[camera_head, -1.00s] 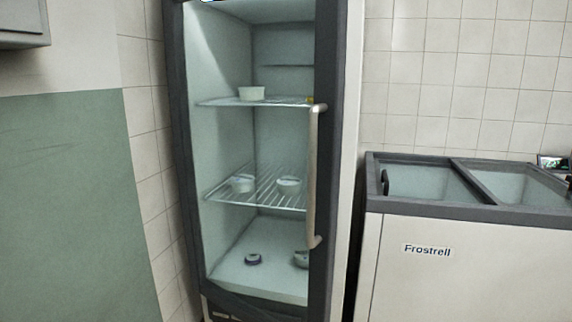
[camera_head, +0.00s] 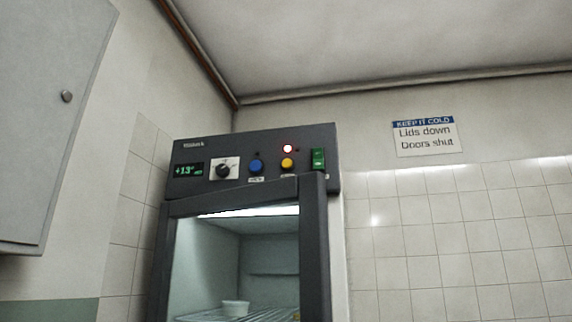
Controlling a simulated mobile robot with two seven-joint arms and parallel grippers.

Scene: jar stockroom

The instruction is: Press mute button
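A dark control panel (camera_head: 215,152) tops the upright glass-door fridge in the head view. On it, from left to right, are a green display (camera_head: 187,169) reading about +13, a dial (camera_head: 223,171), a blue button (camera_head: 256,167), a yellow button (camera_head: 287,164) and a green switch (camera_head: 318,159). A red light (camera_head: 287,149) glows above the yellow button. Small labels sit below the blue and yellow buttons, too small to read, so I cannot tell which one is mute. Neither gripper is in view.
The fridge door frame (camera_head: 313,245) stands below the panel, with a white tub (camera_head: 235,308) on a shelf behind the glass. A grey wall cabinet (camera_head: 50,110) hangs at the left. A sign (camera_head: 427,137) reading "Lids down Doors shut" is on the right wall.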

